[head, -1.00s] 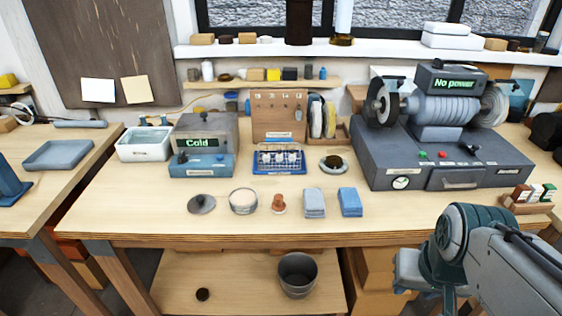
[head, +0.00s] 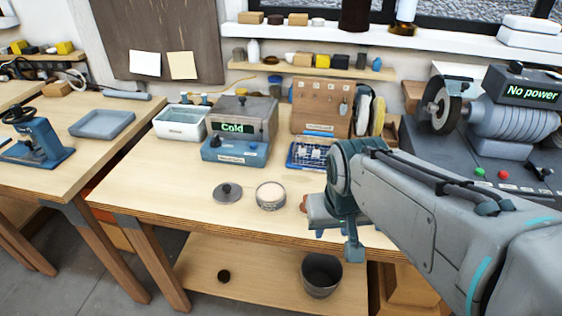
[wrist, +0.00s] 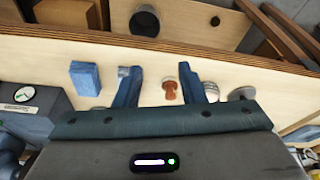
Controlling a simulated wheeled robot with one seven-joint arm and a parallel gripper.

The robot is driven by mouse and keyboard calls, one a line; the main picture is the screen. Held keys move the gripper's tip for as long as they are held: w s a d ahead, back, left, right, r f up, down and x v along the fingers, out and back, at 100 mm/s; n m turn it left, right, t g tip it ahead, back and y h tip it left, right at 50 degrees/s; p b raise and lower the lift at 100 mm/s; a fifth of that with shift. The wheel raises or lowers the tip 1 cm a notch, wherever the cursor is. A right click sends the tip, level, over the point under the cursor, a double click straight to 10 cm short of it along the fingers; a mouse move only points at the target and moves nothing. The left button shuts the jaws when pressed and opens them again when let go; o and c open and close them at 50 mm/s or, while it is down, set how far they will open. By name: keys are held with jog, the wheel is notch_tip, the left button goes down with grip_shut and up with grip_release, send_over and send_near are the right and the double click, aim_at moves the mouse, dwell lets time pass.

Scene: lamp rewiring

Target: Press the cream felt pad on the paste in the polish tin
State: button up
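The round polish tin (head: 270,195) stands open on the bench, pale paste filling it; in the wrist view the tin (wrist: 211,91) is partly behind the right finger. Its dark lid (head: 228,192) lies to its left. A small piece with a reddish-brown handle, seemingly the felt pad (wrist: 170,90), stands on the bench between my fingers in the wrist view. In the head view my arm hides most of it. Its cream felt face cannot be made out. My gripper (wrist: 171,78) is open and empty, above the bench; it also shows in the head view (head: 335,235).
The heater box reading Cold (head: 237,122) and a blue rack (head: 306,156) stand behind. The grinder (head: 510,120) is at the right. The front left of the bench is clear.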

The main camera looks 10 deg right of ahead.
jog(key=w+a+f+m+b, duration=0.1)
jog(key=w+f+m+b, duration=0.2)
jog(key=w, duration=1.3)
jog(key=shift+h, duration=0.4)
jog(key=shift+b+x, duration=2.2)
jog(key=shift+x, duration=2)
jog(key=shift+s, duration=0.1)
jog(key=shift+c, duration=0.3)
jog(key=shift+a, duration=0.1)
jog(key=c, duration=0.7)
jog(key=shift+o, duration=0.2)
jog(key=shift+r+p, duration=1.85)
jog(key=shift+r, duration=0.75)
jog(key=shift+f, duration=0.1)
